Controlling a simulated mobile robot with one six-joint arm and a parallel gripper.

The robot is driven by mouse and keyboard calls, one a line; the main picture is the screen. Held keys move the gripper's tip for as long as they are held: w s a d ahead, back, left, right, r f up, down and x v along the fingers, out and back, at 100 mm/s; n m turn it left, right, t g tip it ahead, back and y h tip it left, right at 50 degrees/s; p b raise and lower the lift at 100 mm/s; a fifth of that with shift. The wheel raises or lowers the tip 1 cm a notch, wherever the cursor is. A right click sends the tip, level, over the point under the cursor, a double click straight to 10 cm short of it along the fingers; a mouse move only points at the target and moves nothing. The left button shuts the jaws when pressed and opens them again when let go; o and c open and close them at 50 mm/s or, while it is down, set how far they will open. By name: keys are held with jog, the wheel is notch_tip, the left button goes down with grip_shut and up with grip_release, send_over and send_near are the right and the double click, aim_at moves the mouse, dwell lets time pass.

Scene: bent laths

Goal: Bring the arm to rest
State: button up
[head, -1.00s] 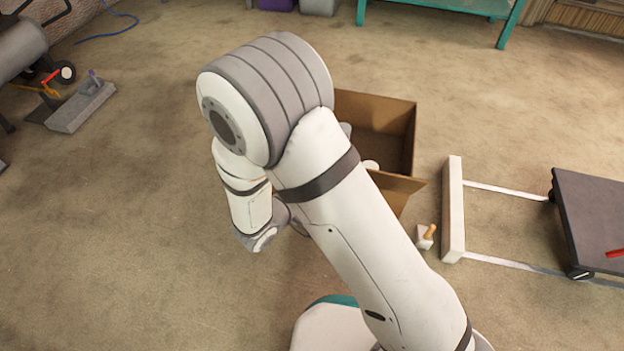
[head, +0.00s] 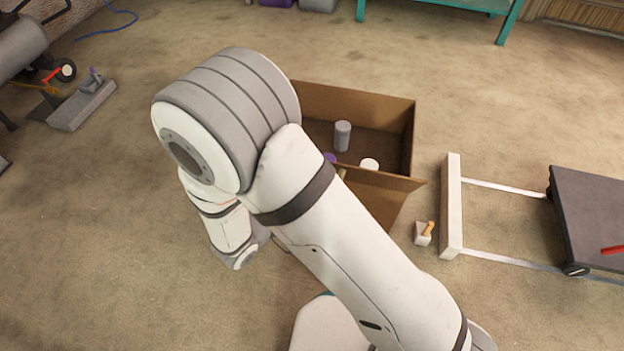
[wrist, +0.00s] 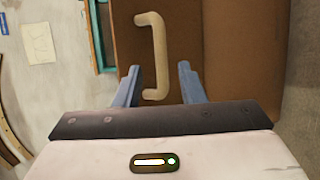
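My arm (head: 345,255) crosses the middle of the head view, bent at a large grey and white joint, with its forearm hanging down on the left. My gripper does not show in the head view; the arm hides it. In the wrist view my gripper (wrist: 160,78) has its two blue-grey fingers well apart, with nothing clasped between them. A cream bent piece (wrist: 158,45), shaped like a handle, shows between and beyond the fingers against a brown surface (wrist: 185,40). I cannot tell how far it is from the fingertips.
An open cardboard box (head: 395,115) stands behind my arm, holding a grey cylinder (head: 342,135) and a white round thing (head: 369,164). A white beam (head: 451,205) and a dark platform (head: 598,215) lie right. A grey block (head: 82,106) lies left.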

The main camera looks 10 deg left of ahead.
jog(key=shift+v, duration=1.2)
jog(key=d+r+m+g+h+p, duration=0.1)
jog(key=d+r+m+g+p, duration=0.35)
jog(key=d+r+p, duration=0.65)
jog(key=d+r+m+g+h+p, duration=0.1)
jog(key=d+r+m+g+p, duration=0.45)
jog(key=r, duration=0.95)
jog(key=s+d+r+m+y+p, duration=0.1)
jog(key=d+r+y+p, duration=0.2)
jog(key=r+p, duration=0.4)
jog(key=s+d+r+m+y+p, duration=0.1)
jog(key=s+d+r+y+p, duration=0.1)
jog(key=r+p, duration=0.5)
jog(key=s+d+r+m+y+p, duration=0.2)
jog(key=d+r+p, duration=0.4)
jog(key=r, duration=1)
jog(key=shift+s+g+y+p, duration=0.15)
jog(key=shift+g+y+p, duration=0.25)
jog(key=shift+y+p, duration=0.45)
